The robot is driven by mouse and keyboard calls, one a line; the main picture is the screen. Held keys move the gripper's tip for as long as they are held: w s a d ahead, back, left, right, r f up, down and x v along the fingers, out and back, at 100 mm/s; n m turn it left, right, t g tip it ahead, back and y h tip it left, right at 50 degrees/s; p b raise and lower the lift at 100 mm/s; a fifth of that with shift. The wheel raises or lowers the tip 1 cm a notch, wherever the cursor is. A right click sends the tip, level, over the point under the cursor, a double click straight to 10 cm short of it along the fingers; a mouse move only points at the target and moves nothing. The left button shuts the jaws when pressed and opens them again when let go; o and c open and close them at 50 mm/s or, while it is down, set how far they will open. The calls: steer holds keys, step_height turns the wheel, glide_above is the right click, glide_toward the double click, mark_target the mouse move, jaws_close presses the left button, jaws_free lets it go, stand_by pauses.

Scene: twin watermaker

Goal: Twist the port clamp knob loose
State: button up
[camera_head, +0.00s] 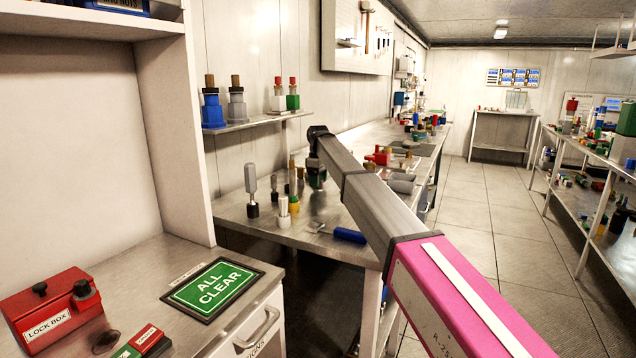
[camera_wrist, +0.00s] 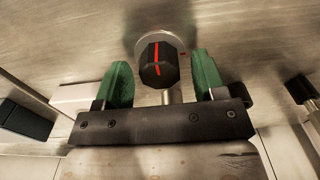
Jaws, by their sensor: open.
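In the wrist view a dark faceted knob (camera_wrist: 158,68) with a red stripe stands on a round metal base (camera_wrist: 172,42) against a brushed metal surface. My gripper (camera_wrist: 162,82) has two green fingers, one on each side of the knob. The fingers are open, with a gap on both sides, and nothing is held. A short metal rod shows below the knob. In the head view my arm reaches to the workbench, and my gripper (camera_head: 316,178) is small and partly hidden by my arm. I cannot make out the knob there.
A black block (camera_wrist: 28,120) lies left of my gripper in the wrist view, and a black-headed part (camera_wrist: 300,90) is at the right. In the head view the workbench (camera_head: 285,230) holds a grey-handled tool (camera_head: 250,185) and a blue-handled tool (camera_head: 350,235). A shelf (camera_head: 255,124) hangs above.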

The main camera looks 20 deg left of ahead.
step_height(320, 180, up, 10)
steer(key=shift+r, duration=0.2)
stand_by(0.6)
